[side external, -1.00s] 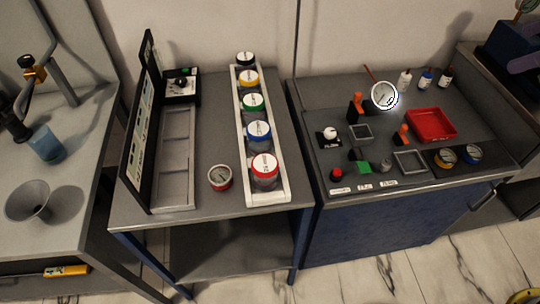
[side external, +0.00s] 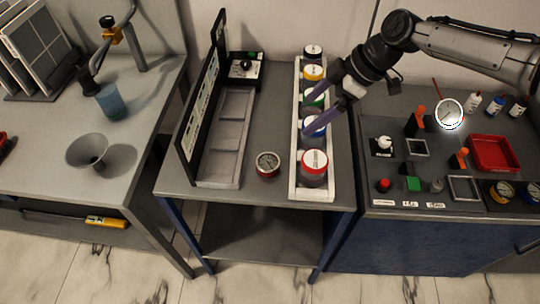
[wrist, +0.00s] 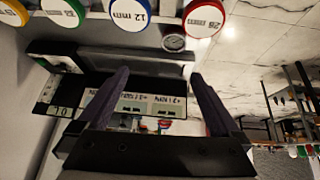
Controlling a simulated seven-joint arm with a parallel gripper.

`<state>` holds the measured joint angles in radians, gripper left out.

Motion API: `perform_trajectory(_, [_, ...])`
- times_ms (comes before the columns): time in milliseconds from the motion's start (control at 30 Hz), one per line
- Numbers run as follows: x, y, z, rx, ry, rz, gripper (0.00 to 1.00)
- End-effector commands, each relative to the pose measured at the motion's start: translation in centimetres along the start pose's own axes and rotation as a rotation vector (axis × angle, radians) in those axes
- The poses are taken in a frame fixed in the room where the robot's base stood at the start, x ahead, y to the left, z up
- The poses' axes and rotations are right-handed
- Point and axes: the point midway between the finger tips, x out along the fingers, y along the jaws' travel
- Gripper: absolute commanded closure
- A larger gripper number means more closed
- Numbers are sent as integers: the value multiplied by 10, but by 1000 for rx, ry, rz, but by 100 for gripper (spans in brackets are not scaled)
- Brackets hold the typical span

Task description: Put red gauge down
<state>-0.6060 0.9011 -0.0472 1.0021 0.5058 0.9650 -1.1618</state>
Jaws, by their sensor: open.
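The red gauge (side external: 268,164) is a small round dial with a red rim. It sits on the grey middle table, between the grey compartment tray and the white rack of jars. It also shows in the wrist view (wrist: 173,42), near the top, beyond the fingers. My gripper (side external: 318,106) is open and empty, above the rack of jars and to the upper right of the gauge. Its two dark fingers spread apart in the wrist view (wrist: 159,74), with nothing between them.
The white rack (side external: 298,190) holds several jars with coloured lids. The grey compartment tray (side external: 222,137) stands beside a tall black panel (side external: 205,95). The right bench carries a lit round dial (side external: 449,114) and a red tray (side external: 493,153). Table room is clear around the gauge.

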Motion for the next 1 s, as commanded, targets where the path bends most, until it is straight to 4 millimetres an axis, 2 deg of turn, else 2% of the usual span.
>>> perform_trajectory(33, [19, -9, 4, -2, -16, -27, 0])
perform_trajectory(100, [34, -17, 6, -6, -29, -48, 0])
perform_trajectory(267, [53, -25, 4, -14, -33, -60, 0])
perform_trajectory(500, [98, -27, 5, -13, -32, -58, 0])
perform_trajectory(633, [114, -28, 5, -14, -31, -57, 0])
perform_trajectory(867, [128, -29, 6, -13, -32, -58, 0])
perform_trajectory(1000, [146, -30, 7, -13, -32, -57, 0])
